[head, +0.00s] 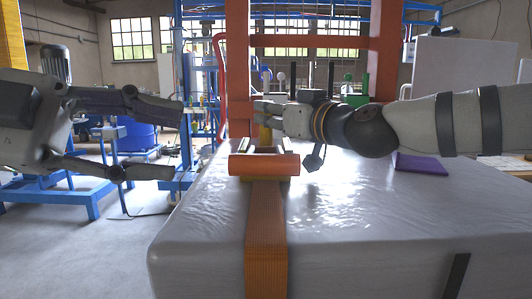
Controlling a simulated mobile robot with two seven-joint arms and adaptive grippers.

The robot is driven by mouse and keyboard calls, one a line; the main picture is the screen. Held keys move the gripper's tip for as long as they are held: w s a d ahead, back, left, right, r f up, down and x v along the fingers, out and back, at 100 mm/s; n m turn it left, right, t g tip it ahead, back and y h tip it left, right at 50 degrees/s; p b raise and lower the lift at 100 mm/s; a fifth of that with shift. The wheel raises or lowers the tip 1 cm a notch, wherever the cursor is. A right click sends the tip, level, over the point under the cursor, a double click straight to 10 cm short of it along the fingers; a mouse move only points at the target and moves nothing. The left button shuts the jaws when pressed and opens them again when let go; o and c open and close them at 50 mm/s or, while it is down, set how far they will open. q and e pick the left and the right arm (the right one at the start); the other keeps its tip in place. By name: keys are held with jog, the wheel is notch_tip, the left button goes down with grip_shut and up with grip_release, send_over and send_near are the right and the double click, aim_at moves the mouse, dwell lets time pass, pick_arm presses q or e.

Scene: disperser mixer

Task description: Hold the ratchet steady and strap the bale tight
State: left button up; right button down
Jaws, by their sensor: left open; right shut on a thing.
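The bale (370,215) is a large block in shiny grey-white wrap. An orange strap (265,235) runs down its front face and up over the top edge to the ratchet (264,164), which has an orange roller-shaped handle and lies on top. My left gripper (178,139) is open and empty, left of the ratchet and apart from it, fingers pointing right. My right gripper (264,108) is above and behind the ratchet, shut on a narrow yellow-orange piece that looks like the strap's tail. Its fingers partly hide the hold.
A purple flat item (421,165) lies on the bale's top at right. A red frame (236,70) stands behind the bale. Blue stands (60,185) and a blue drum (138,136) are at left. Free floor shows left of the bale.

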pick_arm(q)
jog(key=s+a+r, duration=0.1)
jog(key=a+r, duration=0.3)
jog(key=r, duration=0.1)
jog(key=shift+s+a+r, duration=0.25)
jog(key=shift+s+a, duration=0.1)
jog(key=shift+a, duration=0.05)
pick_arm(e)
jog(key=c, duration=1.7)
grip_release()
jog(key=shift+r+p, duration=0.3)
jog(key=shift+r, duration=0.45)
pick_arm(q)
jog(key=shift+s+r, duration=0.45)
jog(key=shift+r, duration=0.2)
pick_arm(e)
jog(key=shift+f, duration=0.15)
